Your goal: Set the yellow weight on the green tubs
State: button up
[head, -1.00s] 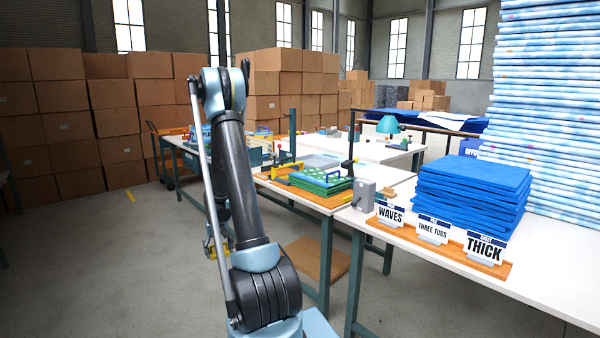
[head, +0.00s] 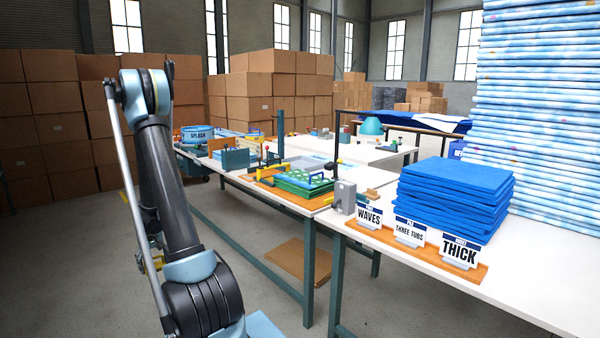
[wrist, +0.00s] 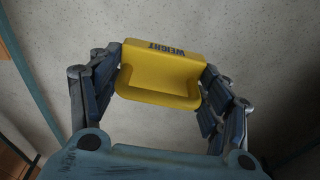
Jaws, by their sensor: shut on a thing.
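The yellow weight (wrist: 160,72), marked "WEIGHT", is held between the two blue-padded fingers of my gripper (wrist: 163,88) in the wrist view. Bare grey floor shows behind it. In the head view, my arm hides most of my gripper, and a bit of yellow shows low behind the arm, beside the near table. The green tubs (head: 291,184) appear as a flat green stack on an orange board on that table, with a blue frame on top. My gripper is well apart from them, to their left and lower in the picture.
The white table (head: 270,198) also carries a teal box (head: 235,159), a blue "SPLASH" tub (head: 197,135), a dark upright post and a grey box (head: 343,197). Blue sheets (head: 455,195) and label signs stand at right. A brown board (head: 297,262) lies low under the table.

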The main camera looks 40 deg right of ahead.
aim_at(298, 175)
jog(key=z, duration=0.05)
jog(key=k, duration=1.2)
jog(key=z, duration=0.55)
jog(key=i, duration=1.05)
jog(key=u, duration=0.05)
